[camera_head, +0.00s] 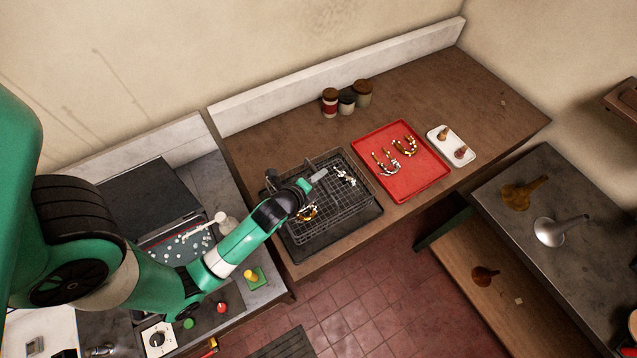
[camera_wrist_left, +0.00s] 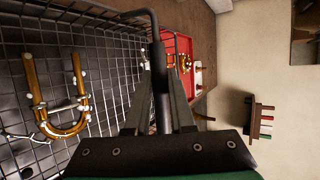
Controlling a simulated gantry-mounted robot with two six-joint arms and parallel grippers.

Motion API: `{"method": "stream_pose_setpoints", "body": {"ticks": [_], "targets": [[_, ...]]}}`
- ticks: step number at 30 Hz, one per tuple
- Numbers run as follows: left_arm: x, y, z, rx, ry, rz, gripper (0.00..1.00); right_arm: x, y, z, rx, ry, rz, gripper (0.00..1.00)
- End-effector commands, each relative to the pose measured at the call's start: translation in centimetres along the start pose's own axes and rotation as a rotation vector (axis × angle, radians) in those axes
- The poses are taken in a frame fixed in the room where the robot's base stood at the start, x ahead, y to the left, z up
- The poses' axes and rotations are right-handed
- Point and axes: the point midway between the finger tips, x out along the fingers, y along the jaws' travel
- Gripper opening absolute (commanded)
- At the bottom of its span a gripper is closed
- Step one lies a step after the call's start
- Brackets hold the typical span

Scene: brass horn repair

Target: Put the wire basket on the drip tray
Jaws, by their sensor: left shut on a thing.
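The wire basket (camera_head: 338,197) is a dark mesh box with brass U-shaped tubes and small bright parts inside. It lies over the black drip tray (camera_head: 345,234), whose front edge shows below it. I cannot tell whether the basket touches the tray or hangs just above it. My left gripper (camera_head: 318,175) is over the basket. In the left wrist view my left gripper (camera_wrist_left: 158,100) is shut on the basket's dark handle bar, with the basket mesh (camera_wrist_left: 110,60) and a brass U-tube (camera_wrist_left: 57,115) to its left. My right gripper is not in view.
A red tray (camera_head: 425,180) with brass tubes lies right of the basket, then a white dish (camera_head: 438,132). Several jars (camera_head: 347,104) stand at the back. The right rear of the bench is clear.

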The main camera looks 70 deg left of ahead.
Motion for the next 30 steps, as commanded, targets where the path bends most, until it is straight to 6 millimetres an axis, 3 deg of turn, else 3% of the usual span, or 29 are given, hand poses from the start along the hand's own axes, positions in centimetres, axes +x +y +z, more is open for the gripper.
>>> {"method": "stream_pose_setpoints", "body": {"ticks": [5, 15, 16, 21, 30], "targets": [[1.6, 2.5, -0.7, 0.000, 0.000, 0.000, 0.00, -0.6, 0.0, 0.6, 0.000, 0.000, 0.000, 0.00], [1.8, 2.8, -0.7, 0.000, 0.000, -0.003, 0.00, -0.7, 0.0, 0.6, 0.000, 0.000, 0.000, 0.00], [1.8, 3.0, -0.8, 0.001, 0.000, 0.002, 0.24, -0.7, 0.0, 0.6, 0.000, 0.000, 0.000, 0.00], [1.8, 2.9, -0.7, 0.000, 0.000, 0.002, 0.52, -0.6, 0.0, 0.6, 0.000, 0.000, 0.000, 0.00], [1.6, 2.7, -0.7, 0.000, 0.000, 0.001, 0.52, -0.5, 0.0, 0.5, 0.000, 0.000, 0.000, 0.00]]}}
